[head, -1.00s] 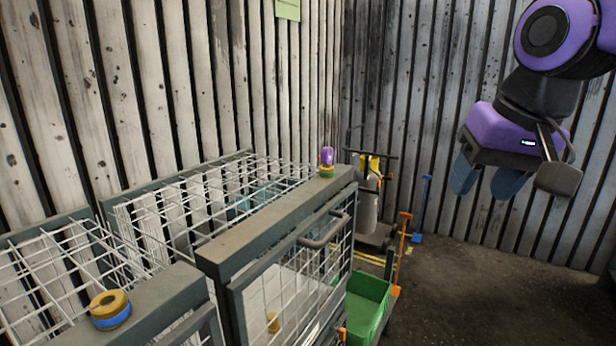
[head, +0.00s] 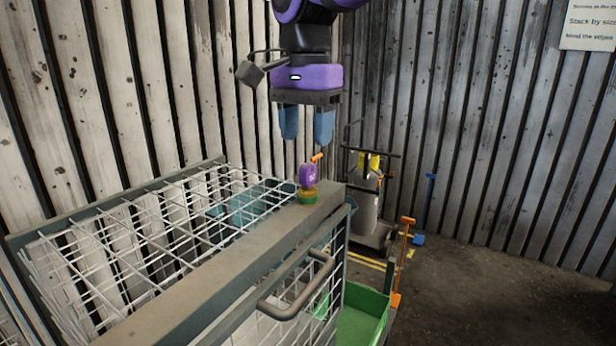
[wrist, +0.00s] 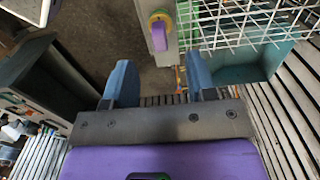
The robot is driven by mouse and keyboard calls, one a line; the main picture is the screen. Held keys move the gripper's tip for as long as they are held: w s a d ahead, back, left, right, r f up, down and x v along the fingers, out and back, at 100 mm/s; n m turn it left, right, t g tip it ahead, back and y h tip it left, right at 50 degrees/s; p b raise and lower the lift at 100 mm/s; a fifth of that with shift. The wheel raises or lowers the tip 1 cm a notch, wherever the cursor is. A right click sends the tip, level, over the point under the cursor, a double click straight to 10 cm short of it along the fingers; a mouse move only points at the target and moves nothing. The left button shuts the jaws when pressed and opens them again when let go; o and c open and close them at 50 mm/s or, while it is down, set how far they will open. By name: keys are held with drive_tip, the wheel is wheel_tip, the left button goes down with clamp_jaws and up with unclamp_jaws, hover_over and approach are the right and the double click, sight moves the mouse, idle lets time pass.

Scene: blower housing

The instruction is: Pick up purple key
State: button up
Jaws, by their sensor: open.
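The purple key (head: 308,175) stands upright on a round yellow and green base (head: 308,196) at the far end of the grey cage's top rail. In the wrist view the purple key (wrist: 159,36) shows from above, beyond the fingertips and a little left of the gap's middle line. My gripper (head: 306,138) is open and empty, fingers pointing down, above the key and apart from it. In the wrist view its two blue fingers (wrist: 160,72) are spread wide.
The wire cage (head: 170,225) fills the lower left, with a handle (head: 297,290) on its near side. A green bin (head: 362,318) and an orange-handled tool (head: 403,255) stand to its right. A grey machine (head: 368,205) stands behind. The floor at right is clear.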

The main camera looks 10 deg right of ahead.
sight(308, 164)
drive_tip(key=shift+w+d+f, duration=0.1)
drive_tip(key=shift+d+f, duration=0.05)
drive_tip(key=shift+f, duration=3.85)
clamp_jaws()
